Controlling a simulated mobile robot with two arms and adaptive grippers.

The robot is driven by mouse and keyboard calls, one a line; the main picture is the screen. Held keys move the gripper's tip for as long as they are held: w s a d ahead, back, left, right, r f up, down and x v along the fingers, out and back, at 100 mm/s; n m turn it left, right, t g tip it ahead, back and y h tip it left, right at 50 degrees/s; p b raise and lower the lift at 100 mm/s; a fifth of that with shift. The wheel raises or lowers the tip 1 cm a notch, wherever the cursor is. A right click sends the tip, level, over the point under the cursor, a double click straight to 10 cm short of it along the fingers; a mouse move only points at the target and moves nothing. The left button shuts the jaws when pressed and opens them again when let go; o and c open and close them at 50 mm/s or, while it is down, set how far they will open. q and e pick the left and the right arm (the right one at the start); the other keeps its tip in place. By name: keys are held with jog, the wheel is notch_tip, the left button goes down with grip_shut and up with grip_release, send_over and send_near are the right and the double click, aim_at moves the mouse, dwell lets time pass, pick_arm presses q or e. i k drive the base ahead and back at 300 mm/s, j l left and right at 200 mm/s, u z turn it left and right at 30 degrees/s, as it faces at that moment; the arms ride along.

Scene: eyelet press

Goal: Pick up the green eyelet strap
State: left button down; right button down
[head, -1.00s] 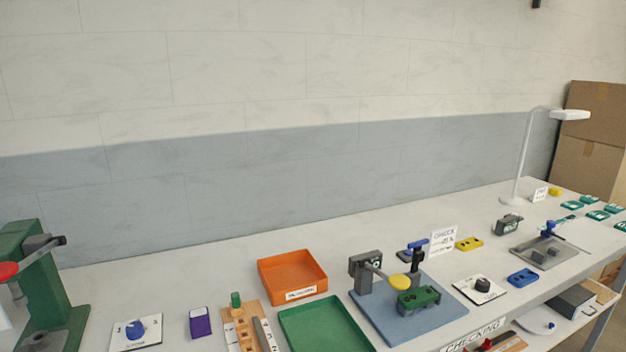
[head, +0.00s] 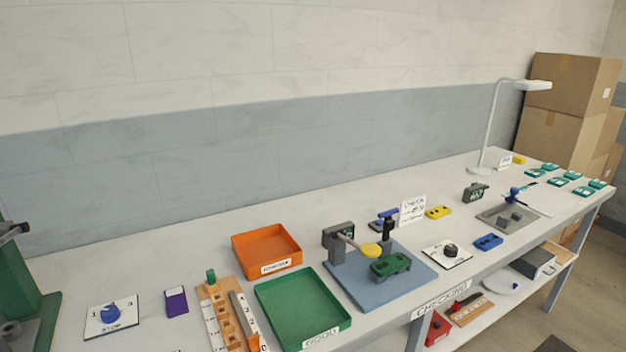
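A green strap-like piece with dark holes (head: 390,266) sits on the blue base plate (head: 410,283) of the checking fixture, right of the middle in the head view. The fixture's yellow round pad (head: 370,250) on a grey arm is just left of and behind it. Whether the pad touches the piece I cannot tell. Neither of my grippers is in view.
A green tray (head: 338,319) and an orange tray (head: 238,257) stand left of the fixture. A wooden rack (head: 234,300) is further left. A yellow piece (head: 438,212) and a blue piece (head: 488,242) lie to the right. A lamp (head: 489,125) stands behind.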

aim_at(386, 266)
jog(key=i+l+u, duration=0.2)
jog(key=l+u, duration=0.2)
jog(key=l, duration=0.85)
jog(key=l+u, duration=0.35)
jog(key=l, duration=0.95)
jog(key=l+u, duration=0.15)
jog(key=u, duration=0.25)
jog(key=l+u, duration=0.1)
jog(key=u, duration=0.35)
jog(key=k+l+u, duration=0.1)
jog(key=u, duration=0.3)
jog(key=k+u, duration=0.1)
jog(key=u, duration=0.3)
